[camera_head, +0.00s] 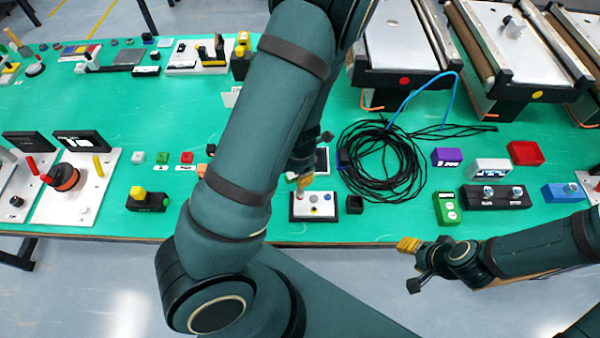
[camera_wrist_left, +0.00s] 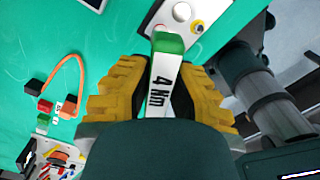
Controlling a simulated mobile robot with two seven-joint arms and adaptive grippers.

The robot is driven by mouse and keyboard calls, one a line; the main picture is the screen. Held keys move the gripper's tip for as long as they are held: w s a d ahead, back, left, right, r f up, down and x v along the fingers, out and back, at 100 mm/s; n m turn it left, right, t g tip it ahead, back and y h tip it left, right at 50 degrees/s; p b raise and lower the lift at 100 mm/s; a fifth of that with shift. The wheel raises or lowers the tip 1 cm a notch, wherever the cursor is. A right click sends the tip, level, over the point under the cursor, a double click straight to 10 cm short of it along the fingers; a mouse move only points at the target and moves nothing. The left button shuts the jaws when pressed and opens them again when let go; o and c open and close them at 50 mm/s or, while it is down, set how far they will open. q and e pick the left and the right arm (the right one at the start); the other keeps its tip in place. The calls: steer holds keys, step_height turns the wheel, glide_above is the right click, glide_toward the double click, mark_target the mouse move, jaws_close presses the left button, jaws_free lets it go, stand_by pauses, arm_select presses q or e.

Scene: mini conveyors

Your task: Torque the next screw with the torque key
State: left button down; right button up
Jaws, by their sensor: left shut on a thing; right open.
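The torque key (camera_wrist_left: 165,85) has a white body marked "4 Nm" and a green end. My left gripper (camera_wrist_left: 158,95) is shut on it in the left wrist view. In the head view my left gripper (camera_head: 305,178) is low over a small white plate (camera_head: 298,212), largely hidden behind my own arm. The plate carries several small round parts; I cannot tell which are screws. Contact is unclear. My right gripper (camera_head: 418,270) is open and empty before the table's front edge.
Purple (camera_head: 447,157), green (camera_head: 446,208) and red (camera_head: 526,152) boxes are at right. Mini conveyors (camera_head: 405,45) stand at the back. Green table is clear at centre left.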

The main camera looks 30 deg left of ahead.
arm_select(q)
steer(key=shift+f+b, duration=0.5)
steer(key=shift+f, duration=0.2)
steer(key=m, duration=0.9)
steer(key=shift+m, duration=0.3)
steer(key=m, duration=1.3)
steer(key=shift+r, duration=0.15)
